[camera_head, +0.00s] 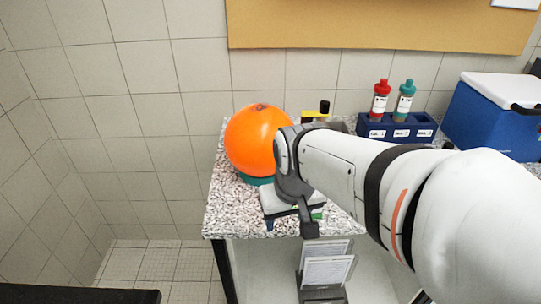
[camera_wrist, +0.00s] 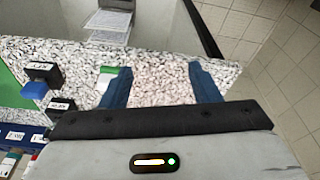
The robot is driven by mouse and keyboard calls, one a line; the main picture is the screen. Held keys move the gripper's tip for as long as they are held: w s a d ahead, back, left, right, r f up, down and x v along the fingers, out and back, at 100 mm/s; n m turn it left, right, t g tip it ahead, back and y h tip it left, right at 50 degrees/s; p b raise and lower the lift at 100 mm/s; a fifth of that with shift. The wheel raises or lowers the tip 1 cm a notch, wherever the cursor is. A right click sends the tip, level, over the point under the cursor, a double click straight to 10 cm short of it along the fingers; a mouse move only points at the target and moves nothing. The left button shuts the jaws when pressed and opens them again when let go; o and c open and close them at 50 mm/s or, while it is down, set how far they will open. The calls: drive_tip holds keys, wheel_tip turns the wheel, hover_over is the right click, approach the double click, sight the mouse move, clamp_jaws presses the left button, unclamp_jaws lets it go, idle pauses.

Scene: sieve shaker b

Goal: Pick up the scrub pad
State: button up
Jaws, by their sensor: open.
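A small green and white block, which looks like the scrub pad (camera_wrist: 107,77), lies on the speckled counter in the wrist view. It is beside my left-hand finger there, partly hidden behind it. In the head view a sliver of the pad (camera_head: 318,214) shows at the right of my gripper, near the counter's front edge. My gripper (camera_wrist: 161,86) is open, its two blue fingers spread over bare counter with nothing between them. The pad is not between the fingers. In the head view my gripper (camera_head: 290,223) is low over the counter, largely covered by its own wrist.
An orange ball (camera_head: 258,140) rests on a teal base at the counter's left. A blue rack (camera_head: 398,126) with red- and teal-capped bottles and a blue cooler (camera_head: 490,120) stand behind. Black labelled blocks (camera_wrist: 42,72) are left in the wrist view. Papers (camera_head: 326,262) stand below the counter.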

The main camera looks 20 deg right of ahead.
drive_tip(key=o, duration=0.4)
drive_tip(key=shift+m+g, duration=0.8)
drive_tip(key=w+d, duration=0.4)
drive_tip(key=w+d+f+p, duration=0.1)
drive_tip(key=w, duration=0.1)
drive_tip(key=shift+w+d, duration=0.4)
drive_tip(key=shift+o, duration=0.4)
drive_tip(key=shift+m+g, duration=0.4)
drive_tip(key=shift+m, duration=0.1)
drive_tip(key=w+d, duration=0.1)
drive_tip(key=w+d+f, duration=0.1)
drive_tip(key=d, duration=0.1)
drive_tip(key=w+d, duration=0.1)
drive_tip(key=shift+w+d+f, duration=0.15)
drive_tip(key=shift+f, duration=0.2)
drive_tip(key=shift+w+d+f, duration=0.15)
drive_tip(key=shift+d+f, duration=0.05)
drive_tip(key=shift+d, duration=0.05)
drive_tip(key=shift+f, duration=0.4)
drive_tip(key=shift+w+d+f+p, duration=0.15)
drive_tip(key=shift+f+p, duration=0.1)
drive_tip(key=shift+f, duration=1.45)
drive_tip(key=shift+d+f+p, duration=0.1)
drive_tip(key=shift+f+p, duration=0.1)
drive_tip(key=shift+f, duration=1.5)
